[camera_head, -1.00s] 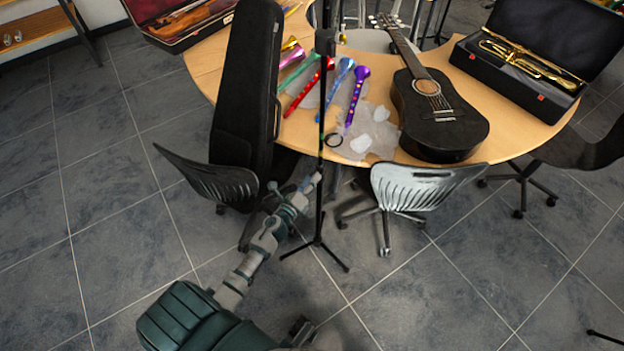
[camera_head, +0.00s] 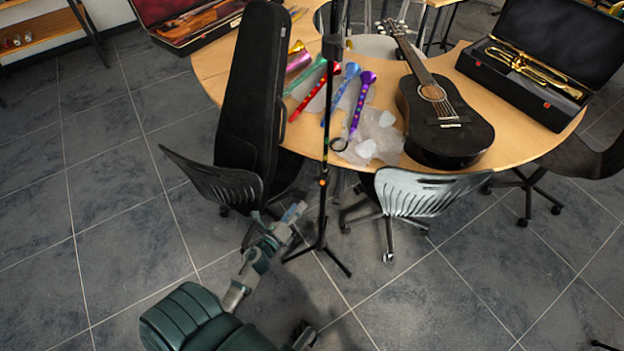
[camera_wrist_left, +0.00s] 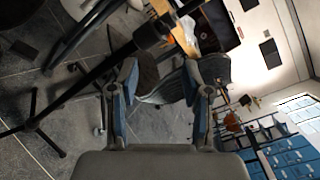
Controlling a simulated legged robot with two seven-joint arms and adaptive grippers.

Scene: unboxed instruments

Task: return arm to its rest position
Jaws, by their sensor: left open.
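My left arm reaches up from the bottom of the head view, with the left gripper (camera_head: 294,214) at its end. It is in front of the table, low over the floor area, just left of the black stand's pole (camera_head: 322,190) in the picture. I cannot tell whether it touches the pole. In the left wrist view the two blue-and-grey fingers of the left gripper (camera_wrist_left: 163,88) stand wide apart with nothing held between them. My right gripper is not in view.
Two chairs, left (camera_head: 215,185) and middle (camera_head: 425,193), stand before the wooden table (camera_head: 540,140). A black instrument case (camera_head: 252,95) leans by the left chair. A black guitar (camera_head: 445,125), colourful horns (camera_head: 360,100) and a trumpet case (camera_head: 515,90) lie on the table. Floor at left is clear.

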